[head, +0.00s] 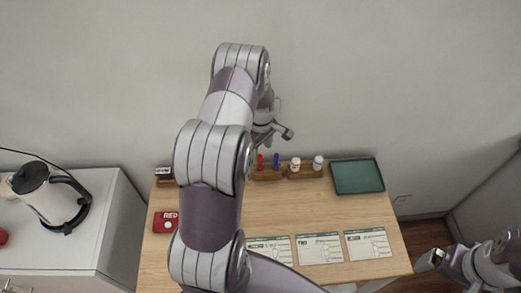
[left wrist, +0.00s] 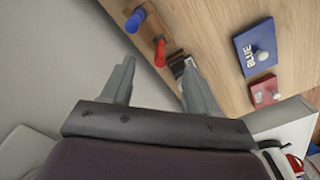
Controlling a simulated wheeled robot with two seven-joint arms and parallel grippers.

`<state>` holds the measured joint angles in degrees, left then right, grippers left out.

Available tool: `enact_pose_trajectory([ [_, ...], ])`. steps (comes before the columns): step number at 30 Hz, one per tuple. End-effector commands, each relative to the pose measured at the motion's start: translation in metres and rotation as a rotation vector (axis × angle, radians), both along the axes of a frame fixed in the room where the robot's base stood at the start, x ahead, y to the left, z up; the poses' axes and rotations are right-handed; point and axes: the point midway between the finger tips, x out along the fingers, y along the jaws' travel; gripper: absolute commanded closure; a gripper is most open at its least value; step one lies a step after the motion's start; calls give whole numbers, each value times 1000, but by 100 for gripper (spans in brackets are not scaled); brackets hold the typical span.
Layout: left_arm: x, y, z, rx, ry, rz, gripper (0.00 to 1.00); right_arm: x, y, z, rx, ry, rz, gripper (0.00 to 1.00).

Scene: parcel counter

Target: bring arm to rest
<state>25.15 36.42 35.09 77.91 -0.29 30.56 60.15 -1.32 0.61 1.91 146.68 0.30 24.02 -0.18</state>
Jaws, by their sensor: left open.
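My left arm rises through the middle of the head view, and its gripper (head: 280,120) is above the back edge of the wooden table (head: 300,215). In the left wrist view my left gripper (left wrist: 158,86) is open, with nothing between its fingers. The table lies beyond the fingertips there. My right gripper (head: 436,260) is at the lower right of the head view, beside the table's right side; its jaws are too small to read.
A red and a blue stamp (head: 276,160), two white-bodied bottles (head: 295,164) and a green tray (head: 357,176) line the table's back. A red pad (head: 165,221) and several printed cards (head: 319,248) are nearer. A blue pad (left wrist: 255,47) shows too. A kettle (head: 48,198) stands left.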

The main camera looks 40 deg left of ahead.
Motion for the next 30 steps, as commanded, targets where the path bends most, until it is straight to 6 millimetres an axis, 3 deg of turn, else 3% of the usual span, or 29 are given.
enact_pose_trajectory([
  [9, 1, 0, 80, 3, -5, 0, 41, 0, 0, -24, 0, 0, 0, 0],
  [13, 1, 0, 102, 1, -3, 0, 41, 0, 0, -27, 0, 0, 0, 0],
  [24, 1, 0, 111, 3, -5, -45, 41, 0, 0, -27, 0, 0, 0, 0],
  [26, 3, 1, 109, 10, -20, -142, 41, 0, 0, -27, 0, 0, 0, 0],
  [28, -15, -8, 97, 3, -7, -325, 41, 0, 0, -27, 0, 0, 0, 0],
  [30, -35, -31, 99, 5, -10, -566, 41, 0, 0, -27, 0, 0, 0, 0],
])
